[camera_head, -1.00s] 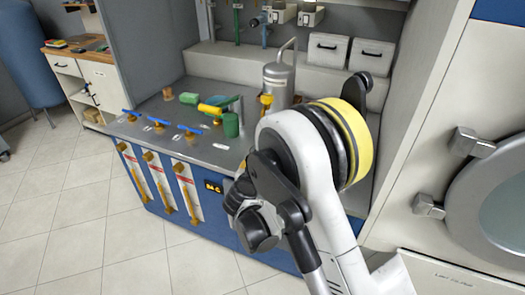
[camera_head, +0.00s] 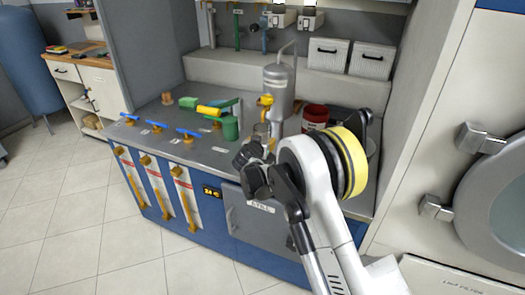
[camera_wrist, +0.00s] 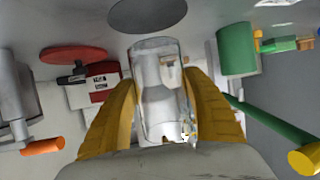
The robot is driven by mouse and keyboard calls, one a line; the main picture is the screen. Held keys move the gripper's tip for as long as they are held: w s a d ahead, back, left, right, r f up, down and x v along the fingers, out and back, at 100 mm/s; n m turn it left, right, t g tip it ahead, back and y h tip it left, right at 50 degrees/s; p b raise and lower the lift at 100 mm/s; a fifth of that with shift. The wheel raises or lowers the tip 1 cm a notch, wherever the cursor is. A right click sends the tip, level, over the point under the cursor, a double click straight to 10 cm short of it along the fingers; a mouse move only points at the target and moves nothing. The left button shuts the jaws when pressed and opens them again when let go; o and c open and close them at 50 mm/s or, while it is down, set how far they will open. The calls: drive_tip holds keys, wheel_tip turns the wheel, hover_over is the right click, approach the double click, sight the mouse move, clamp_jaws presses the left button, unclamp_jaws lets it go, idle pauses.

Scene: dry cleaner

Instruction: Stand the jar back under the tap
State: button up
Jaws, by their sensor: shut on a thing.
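My gripper (camera_wrist: 160,112) is shut on a clear glass jar (camera_wrist: 158,75), with one yellow finger on each side of it. In the head view the jar (camera_head: 261,130) shows faintly beyond my wrist, over the grey counter, close to the front of the steel canister (camera_head: 279,88). The yellow-orange tap (camera_head: 266,100) sits on the canister's left side, slightly above the jar. My wrist hides the jar's lower part, so I cannot tell whether its base touches the counter.
A green cup (camera_head: 230,128) stands just left of the jar, with a yellow-and-green piece (camera_head: 212,109) behind it. A red can (camera_head: 315,117) stands right of the canister. Blue-handled levers (camera_head: 158,124) line the counter's left front. White boxes (camera_head: 327,55) sit on the back ledge.

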drive_tip(key=shift+w+d, duration=0.1)
drive_tip(key=shift+w, duration=0.35)
wheel_tip(320, 180, down, 4)
drive_tip(key=b, duration=0.2)
drive_tip(key=shift+r+b, duration=0.1)
drive_tip(key=shift+b, duration=0.2)
drive_tip(key=shift+s+r, duration=0.1)
drive_tip(key=shift+r, duration=0.1)
drive_tip(key=shift+f, duration=0.15)
drive_tip(key=o, duration=1.4)
drive_tip(key=shift+c, duration=0.2)
